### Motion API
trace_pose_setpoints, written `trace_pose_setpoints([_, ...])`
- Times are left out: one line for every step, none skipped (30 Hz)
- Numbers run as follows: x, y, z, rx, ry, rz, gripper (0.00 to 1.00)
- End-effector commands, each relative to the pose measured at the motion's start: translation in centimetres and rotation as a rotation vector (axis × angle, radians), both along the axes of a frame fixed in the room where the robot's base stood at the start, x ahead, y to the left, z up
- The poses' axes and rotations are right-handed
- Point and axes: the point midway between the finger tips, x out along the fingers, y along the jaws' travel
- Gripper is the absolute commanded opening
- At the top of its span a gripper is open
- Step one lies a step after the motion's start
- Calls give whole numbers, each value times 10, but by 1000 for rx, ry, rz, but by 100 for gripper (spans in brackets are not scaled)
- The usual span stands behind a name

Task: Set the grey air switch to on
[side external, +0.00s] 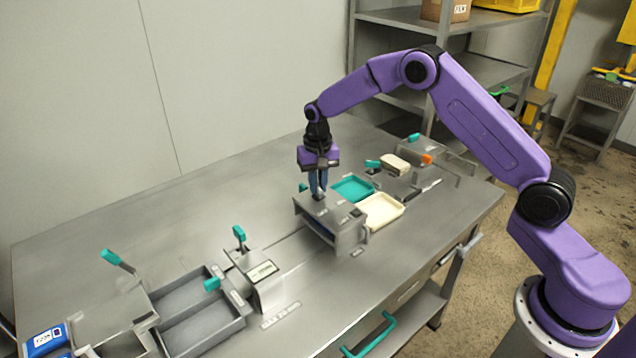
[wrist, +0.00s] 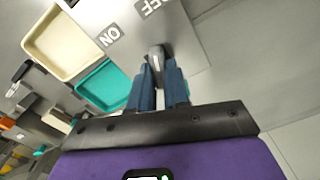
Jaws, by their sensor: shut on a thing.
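The grey air switch is a small lever (wrist: 156,53) on top of a grey metal box (side external: 345,238). My gripper (side external: 318,190) points straight down over the box top. In the wrist view, its two blue fingers (wrist: 160,85) are shut on the lever, one on each side. An ON label (wrist: 108,37) and an OFF label (wrist: 150,6) are on the box top near the lever. The fingers hide the lower part of the lever, and I cannot tell which label it is set to.
A teal tray (side external: 352,188) and a cream tray (side external: 382,211) stand right behind the box. A bracket with a teal lever (side external: 239,233) and grey open bins (side external: 200,318) are at the left. Bare table lies behind the bins and the box.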

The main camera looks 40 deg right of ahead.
Motion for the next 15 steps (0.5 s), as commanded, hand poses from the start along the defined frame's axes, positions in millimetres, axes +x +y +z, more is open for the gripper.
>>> trace_pose_setpoints([0, 1, 1, 1, -1, 30, 0])
trace_pose_setpoints([1, 1, 1, 1, -1, 50, 0])
trace_pose_setpoints([1, 1, 1, 1, -1, 81, 0])
trace_pose_setpoints([1, 1, 1, 1, -1, 104, 0])
trace_pose_setpoints([1, 1, 1, 1, -1, 130, 0])
trace_pose_setpoints([1, 1, 1, 1, 0, 165, 0])
trace_pose_setpoints([1, 1, 1, 1, 0, 192, 0])
trace_pose_setpoints([1, 2, 1, 1, -1, 221, 0])
trace_pose_setpoints([1, 1, 1, 1, -1, 259, 0])
trace_pose_setpoints([1, 2, 1, 1, -1, 288, 0])
trace_pose_setpoints([1, 2, 1, 0, -2, 317, 0])
trace_pose_setpoints([1, 2, 1, 0, -2, 354, 0])
trace_pose_setpoints([1, 2, 1, 0, -2, 383, 0])
trace_pose_setpoints([1, 2, 1, 0, -2, 411, 0])
trace_pose_setpoints([1, 2, 1, 0, -2, 447, 0])
